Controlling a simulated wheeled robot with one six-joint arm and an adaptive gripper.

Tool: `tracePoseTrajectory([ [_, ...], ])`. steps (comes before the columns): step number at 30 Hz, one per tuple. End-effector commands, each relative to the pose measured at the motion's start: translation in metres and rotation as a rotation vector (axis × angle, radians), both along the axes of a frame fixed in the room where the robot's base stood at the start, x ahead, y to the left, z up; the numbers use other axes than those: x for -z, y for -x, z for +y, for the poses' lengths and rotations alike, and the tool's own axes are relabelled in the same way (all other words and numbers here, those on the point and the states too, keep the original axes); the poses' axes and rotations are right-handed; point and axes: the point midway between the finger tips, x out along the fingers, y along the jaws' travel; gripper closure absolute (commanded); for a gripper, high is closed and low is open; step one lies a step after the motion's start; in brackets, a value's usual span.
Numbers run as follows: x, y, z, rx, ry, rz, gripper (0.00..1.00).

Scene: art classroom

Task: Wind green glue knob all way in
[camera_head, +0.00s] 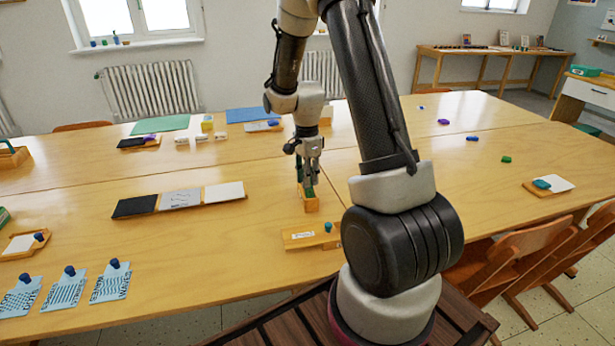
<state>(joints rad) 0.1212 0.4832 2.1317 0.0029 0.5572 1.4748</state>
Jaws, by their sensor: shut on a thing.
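My gripper (311,180) points straight down over the middle of the table, with its fingers shut around a small green piece (309,192), seemingly the green glue knob. The piece stands at the top of a small orange-wood holder (311,205) on the table. The fingers hide much of the green piece, and it is too small to tell how far in the knob is wound.
A wooden block with a teal knob (298,239) lies just in front of the holder. Black, grey and white panels (180,200) lie to the left. Blue-knobbed cards (65,288) are at the front left.

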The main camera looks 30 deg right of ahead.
Motion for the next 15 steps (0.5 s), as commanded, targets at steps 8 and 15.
tracePoseTrajectory([
  [8,0.0001,-0.0001,0.0002,-0.141,-0.005,0.015,1.00],
  [15,0.0002,-0.0002,0.0002,-0.191,-0.006,0.020,1.00],
])
